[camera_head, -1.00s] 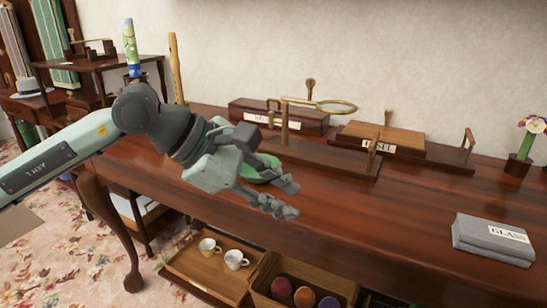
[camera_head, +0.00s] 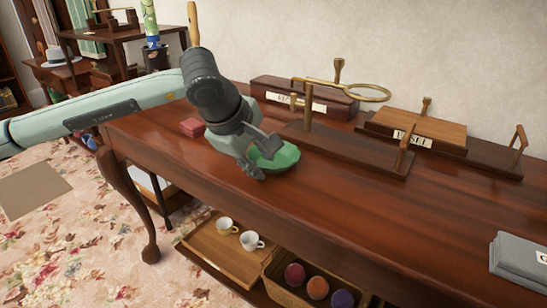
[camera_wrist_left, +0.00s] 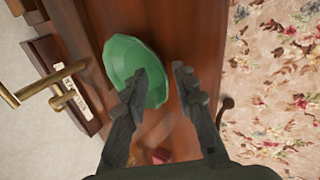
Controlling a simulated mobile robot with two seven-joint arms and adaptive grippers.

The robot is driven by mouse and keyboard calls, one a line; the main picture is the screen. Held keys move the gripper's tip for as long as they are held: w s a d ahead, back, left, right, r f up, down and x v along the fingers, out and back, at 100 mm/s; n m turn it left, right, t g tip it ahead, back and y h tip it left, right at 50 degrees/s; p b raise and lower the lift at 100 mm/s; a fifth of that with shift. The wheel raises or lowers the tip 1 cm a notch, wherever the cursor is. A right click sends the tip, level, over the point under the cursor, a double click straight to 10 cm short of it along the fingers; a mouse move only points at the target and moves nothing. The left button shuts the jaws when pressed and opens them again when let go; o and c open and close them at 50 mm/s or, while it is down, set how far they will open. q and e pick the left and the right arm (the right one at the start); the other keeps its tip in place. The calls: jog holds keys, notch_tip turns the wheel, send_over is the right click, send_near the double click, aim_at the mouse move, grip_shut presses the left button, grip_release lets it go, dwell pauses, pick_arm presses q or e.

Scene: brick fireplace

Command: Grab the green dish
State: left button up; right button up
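The green dish (camera_head: 281,159) is a shallow bowl on the dark wooden table (camera_head: 330,200), close to its front edge. My left gripper (camera_head: 262,158) points down at the dish's left side, with its fingers open. In the left wrist view the dish (camera_wrist_left: 128,62) is left of centre. One open finger crosses over the dish, and the other is off to its right. The dish's right rim lies in the gap between the fingertips (camera_wrist_left: 160,75). I cannot tell whether a finger touches it. My right gripper is not in view.
Labelled wooden boxes (camera_head: 305,97) stand along the wall. A small red block (camera_head: 192,127) lies left of my gripper. A grey box (camera_head: 520,258) sits at the right. The table's middle front is clear.

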pick_arm(q)
jog(key=shift+w+d+f, duration=0.1)
jog(key=shift+w+f, duration=0.05)
jog(key=shift+f, duration=0.15)
jog(key=shift+c, duration=0.3)
grip_shut()
jog(key=shift+r, duration=0.15)
